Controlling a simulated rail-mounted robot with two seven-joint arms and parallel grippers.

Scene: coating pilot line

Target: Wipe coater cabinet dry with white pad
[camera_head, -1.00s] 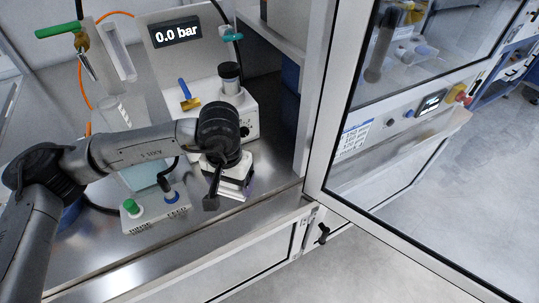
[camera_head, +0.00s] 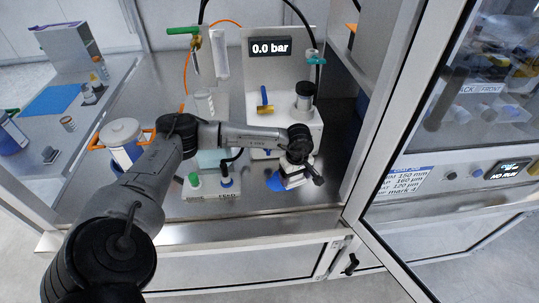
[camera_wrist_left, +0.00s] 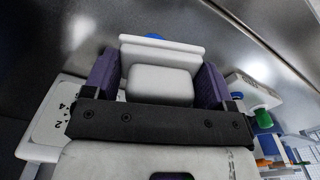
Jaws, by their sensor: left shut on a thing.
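My left gripper (camera_head: 290,184) is low over the bare steel floor (camera_head: 240,229) of the coater cabinet, in front of the white pump unit. In the left wrist view its two purple fingers (camera_wrist_left: 157,82) are shut on the white pad (camera_wrist_left: 160,84), a block with a wider white plate at its far side. The pad's underside is hidden, so I cannot tell if it touches the floor. A small blue patch (camera_head: 275,182) shows beside the gripper in the head view; whether it is liquid or solid is unclear. My right gripper is not in view.
A button box (camera_head: 211,186) with green and blue knobs stands left of the gripper. The white unit with a dark-topped jar (camera_head: 305,95) stands behind. A lidded pot (camera_head: 121,132) is at left. The open framed glass door (camera_head: 440,215) bounds the right.

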